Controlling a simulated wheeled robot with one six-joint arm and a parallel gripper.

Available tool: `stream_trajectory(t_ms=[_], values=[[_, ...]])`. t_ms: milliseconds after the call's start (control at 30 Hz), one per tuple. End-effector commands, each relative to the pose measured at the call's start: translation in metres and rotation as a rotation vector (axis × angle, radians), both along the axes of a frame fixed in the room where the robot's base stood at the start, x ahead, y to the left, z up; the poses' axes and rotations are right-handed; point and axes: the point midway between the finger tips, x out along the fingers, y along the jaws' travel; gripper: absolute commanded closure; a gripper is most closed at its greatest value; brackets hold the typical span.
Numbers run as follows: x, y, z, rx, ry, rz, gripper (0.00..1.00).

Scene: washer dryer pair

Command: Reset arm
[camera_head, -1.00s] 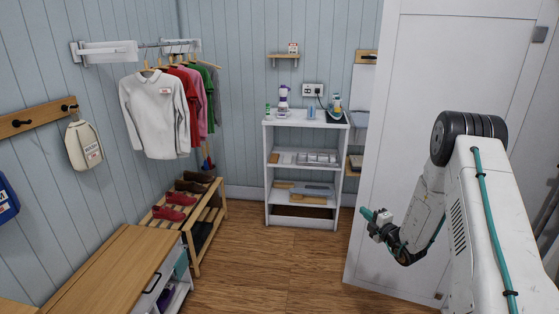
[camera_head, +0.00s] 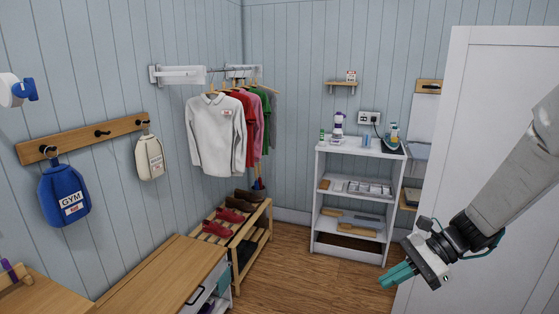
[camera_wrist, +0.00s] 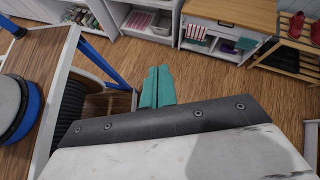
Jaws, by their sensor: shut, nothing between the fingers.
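My gripper (camera_head: 398,274) has teal fingers and is at the lower right of the head view, in front of the white door. It points down and to the left. In the wrist view the two teal fingers (camera_wrist: 157,88) lie side by side, shut, with nothing between them. They are over the wooden floor. The gripper touches nothing that I can see.
A white shelf unit (camera_head: 324,158) stands at the back, left of the white door (camera_head: 492,100). A shoe rack (camera_head: 234,236) and a wooden-topped bench (camera_head: 150,280) line the left wall, below hanging shirts (camera_head: 215,130) and bags. The floor (camera_head: 310,285) between is clear.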

Motion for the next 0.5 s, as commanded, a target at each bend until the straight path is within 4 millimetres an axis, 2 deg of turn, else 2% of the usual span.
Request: stream_trajectory(t_ms=[33, 200, 500], values=[[-0.019, 0.004, 0.013, -0.055, -0.067, 0.104, 1.0], [-0.079, 0.002, 0.04, -0.232, -0.262, 0.463, 1.0], [-0.159, -0.022, 0.08, -0.535, -0.524, 0.985, 1.0]])
